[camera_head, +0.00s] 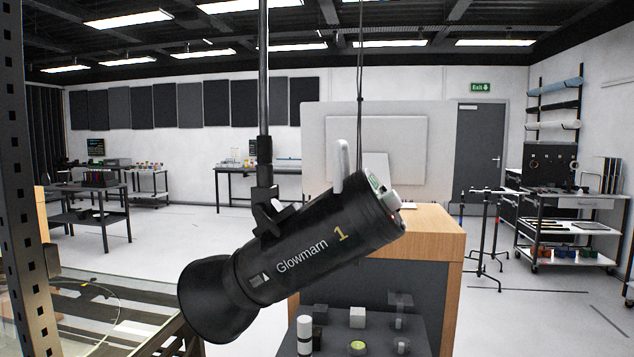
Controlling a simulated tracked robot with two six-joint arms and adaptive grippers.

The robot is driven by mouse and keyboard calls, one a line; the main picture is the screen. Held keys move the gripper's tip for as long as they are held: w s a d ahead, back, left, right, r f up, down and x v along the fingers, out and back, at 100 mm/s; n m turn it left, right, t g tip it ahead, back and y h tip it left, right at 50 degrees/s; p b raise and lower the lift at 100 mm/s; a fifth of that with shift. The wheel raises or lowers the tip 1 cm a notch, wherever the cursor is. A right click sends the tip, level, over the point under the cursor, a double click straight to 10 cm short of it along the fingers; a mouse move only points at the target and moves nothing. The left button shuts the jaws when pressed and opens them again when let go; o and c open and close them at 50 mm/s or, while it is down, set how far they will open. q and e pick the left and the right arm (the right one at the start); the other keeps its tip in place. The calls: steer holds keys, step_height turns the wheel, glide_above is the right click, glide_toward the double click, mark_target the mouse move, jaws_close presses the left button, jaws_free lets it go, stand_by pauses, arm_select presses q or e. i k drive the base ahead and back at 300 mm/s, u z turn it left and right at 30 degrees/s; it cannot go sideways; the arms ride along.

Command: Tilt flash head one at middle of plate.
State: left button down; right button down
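Flash head one (300,262), a black cylinder marked "Glowmarn" and a gold "1", hangs from a dark vertical pole (263,100) by a bracket (268,212). It is tilted, with its flared front (212,300) down at the left and its rear panel (383,192) up at the right. A pale upright handle (341,166) stands at its rear end. At the lower left is a flat, glassy surface (105,300) with a thin curved line; I cannot tell whether this is the plate. Neither of my grippers is in view.
A perforated metal post (22,190) stands close at the left. Behind the flash head is a wooden-sided cabinet (450,270) with a dark shelf holding small items. Light stands (487,230) and a trolley (570,225) are at the right. Open floor lies between.

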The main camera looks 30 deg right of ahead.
mark_target(351, 220)
steer(key=u, duration=0.5)
steer(key=k, duration=1)
steer(key=z, duration=0.7)
steer(key=i, duration=1)
steer(key=u, duration=0.05)
